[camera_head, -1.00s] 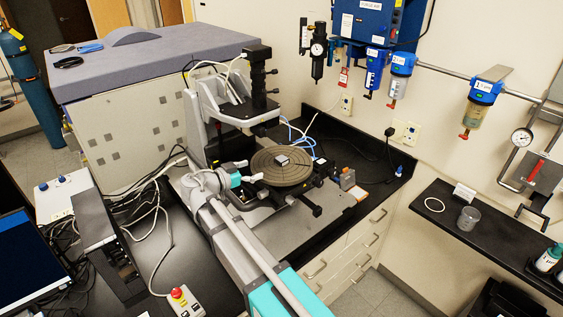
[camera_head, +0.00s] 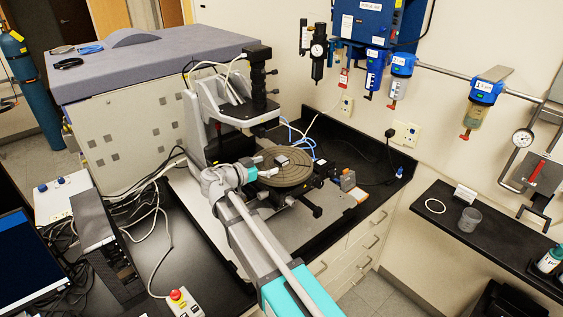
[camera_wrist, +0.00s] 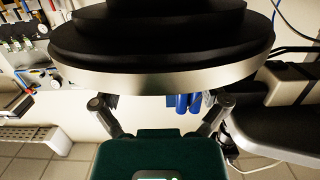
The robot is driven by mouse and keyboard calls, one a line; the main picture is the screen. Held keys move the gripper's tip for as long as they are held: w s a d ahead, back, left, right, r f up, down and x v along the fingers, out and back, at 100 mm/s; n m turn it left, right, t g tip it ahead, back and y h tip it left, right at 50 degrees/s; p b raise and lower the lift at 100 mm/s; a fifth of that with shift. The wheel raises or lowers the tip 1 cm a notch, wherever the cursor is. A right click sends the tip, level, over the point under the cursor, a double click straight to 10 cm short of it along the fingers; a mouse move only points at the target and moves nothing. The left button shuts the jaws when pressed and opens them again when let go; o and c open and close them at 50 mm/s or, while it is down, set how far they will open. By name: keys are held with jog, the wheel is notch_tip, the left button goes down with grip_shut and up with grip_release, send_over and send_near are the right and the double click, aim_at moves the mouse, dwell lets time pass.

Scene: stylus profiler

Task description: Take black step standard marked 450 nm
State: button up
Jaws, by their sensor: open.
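A small dark block with a pale top (camera_head: 282,160) lies on the round brown stage (camera_head: 290,178) of the profiler. It may be the step standard, but no marking is legible at this size. My gripper (camera_head: 267,166) is just left of the block in the head view, over the stage's left part. Its two fingers are apart and nothing shows between them. In the wrist view both fingers of my gripper (camera_wrist: 162,101) are spread, and I cannot make out the block there. Whether the fingers are level with the block is unclear.
The profiler's dark head and column (camera_head: 240,105) stand behind the stage. A small grey and orange box (camera_head: 347,180) is right of it. A large dark round form with a pale rim (camera_wrist: 165,82) fills the top of the wrist view. A side shelf (camera_head: 490,232) is at right.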

aim_at(277, 161)
jog(key=shift+b+x, duration=0.3)
jog(key=shift+x, duration=2)
jog(key=c, duration=1)
jog(key=shift+r, duration=0.2)
jog(key=shift+c, duration=0.2)
notch_tip(277, 161, up, 2)
jog(key=p, duration=0.2)
jog(key=shift+r+p, duration=0.1)
jog(key=shift+p, duration=0.25)
jog(key=s+d+r+p, duration=0.4)
jog(key=s+r+p, duration=0.6)
jog(key=s, duration=0.3)
jog(key=shift+s+r, duration=0.2)
